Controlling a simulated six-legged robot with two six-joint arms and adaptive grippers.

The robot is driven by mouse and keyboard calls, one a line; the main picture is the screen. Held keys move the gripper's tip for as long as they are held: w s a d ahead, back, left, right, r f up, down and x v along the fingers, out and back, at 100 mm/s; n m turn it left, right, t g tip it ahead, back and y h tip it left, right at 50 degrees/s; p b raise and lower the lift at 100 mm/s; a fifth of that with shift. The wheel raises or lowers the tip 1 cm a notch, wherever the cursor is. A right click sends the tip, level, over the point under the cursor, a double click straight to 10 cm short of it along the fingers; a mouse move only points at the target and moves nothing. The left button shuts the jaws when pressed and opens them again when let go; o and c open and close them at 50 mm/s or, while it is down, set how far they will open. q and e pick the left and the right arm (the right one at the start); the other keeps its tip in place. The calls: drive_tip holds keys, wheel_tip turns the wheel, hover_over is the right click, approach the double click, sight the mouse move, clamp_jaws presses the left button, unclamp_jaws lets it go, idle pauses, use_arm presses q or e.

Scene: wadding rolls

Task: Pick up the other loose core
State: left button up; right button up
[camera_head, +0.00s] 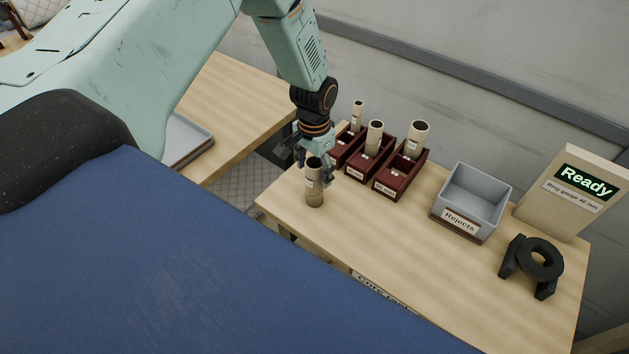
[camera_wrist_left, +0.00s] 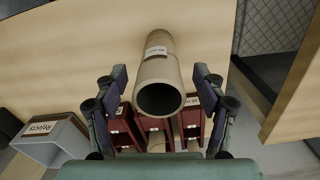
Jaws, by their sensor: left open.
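A loose cardboard core (camera_head: 314,188) stands upright near the left end of the wooden table. It is a tan tube with a dark open top and a white label, which shows in the left wrist view (camera_wrist_left: 157,68). My left gripper (camera_head: 312,160) is just above and around the top of the core. In the wrist view its two fingers (camera_wrist_left: 160,92) are spread to either side of the tube, with gaps on both sides. My right gripper does not show in either view.
Three dark red bins (camera_head: 392,186) behind the core each hold an upright core. A grey Rejects bin (camera_head: 472,193) stands to their right. A black ring gauge (camera_head: 540,258) and a Ready sign (camera_head: 584,184) are at the right end. The front middle of the table is clear.

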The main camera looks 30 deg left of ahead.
use_arm(q)
drive_tip(key=shift+d+f, duration=0.1)
drive_tip(key=shift+f, duration=1.55)
drive_tip(key=shift+c, duration=0.3)
drive_tip(key=shift+c, duration=0.7)
drive_tip(key=shift+w, duration=0.1)
drive_tip(key=c, duration=1)
